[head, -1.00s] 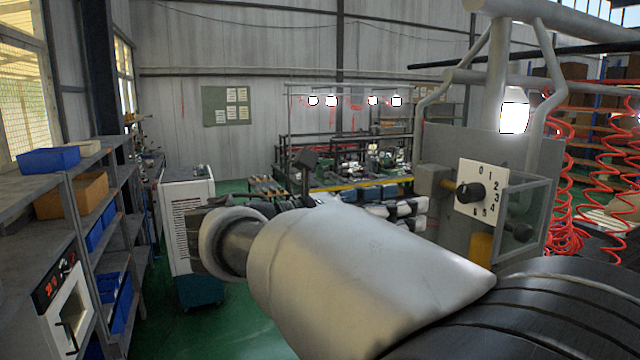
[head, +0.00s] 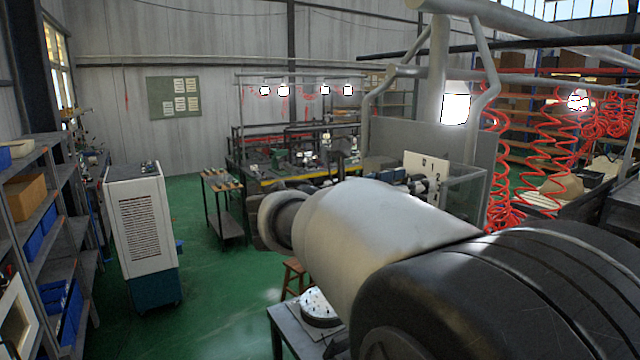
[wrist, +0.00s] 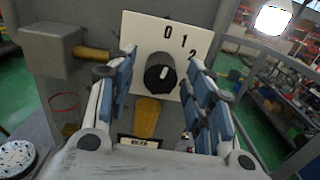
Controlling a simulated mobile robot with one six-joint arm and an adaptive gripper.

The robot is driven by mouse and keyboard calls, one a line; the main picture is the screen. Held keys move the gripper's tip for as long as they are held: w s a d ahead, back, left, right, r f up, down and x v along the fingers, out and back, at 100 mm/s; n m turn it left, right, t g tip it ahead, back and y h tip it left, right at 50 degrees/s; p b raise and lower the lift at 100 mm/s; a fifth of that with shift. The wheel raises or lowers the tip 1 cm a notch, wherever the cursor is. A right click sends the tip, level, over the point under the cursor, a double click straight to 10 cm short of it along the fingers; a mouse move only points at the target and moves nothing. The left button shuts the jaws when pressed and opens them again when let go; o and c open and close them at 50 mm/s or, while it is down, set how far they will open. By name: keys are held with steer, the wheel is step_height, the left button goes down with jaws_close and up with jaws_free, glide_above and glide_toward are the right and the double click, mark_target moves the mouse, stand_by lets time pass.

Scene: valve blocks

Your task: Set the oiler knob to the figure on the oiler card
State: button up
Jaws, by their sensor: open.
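The oiler knob (wrist: 158,74) is black and round with a pale mark that points up and slightly right. It sits on a white dial plate (wrist: 148,32), where 0, 1 and 2 show; the lower figures are hidden by my right finger. My gripper (wrist: 162,60) is open, with one blue-padded finger on each side of the knob; I cannot tell whether either touches it. I cannot make out an oiler card with a readable figure.
A grey box (wrist: 45,50) with a brass stem is left of the plate. A yellow part (wrist: 148,112) and a small label (wrist: 140,142) are below the knob. A clear guard (head: 462,190) stands to the right. A board with papers (head: 174,97) hangs on the far wall.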

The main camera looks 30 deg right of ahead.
steer(key=shift+c, duration=0.6)
steer(key=c, duration=0.9)
steer(key=shift+c, duration=0.2)
steer(key=shift+m+b, duration=0.3)
steer(key=m+b, duration=1.7)
steer(key=m, duration=0.4)
steer(key=shift+w+r, duration=0.1)
steer(key=shift+m, duration=0.3)
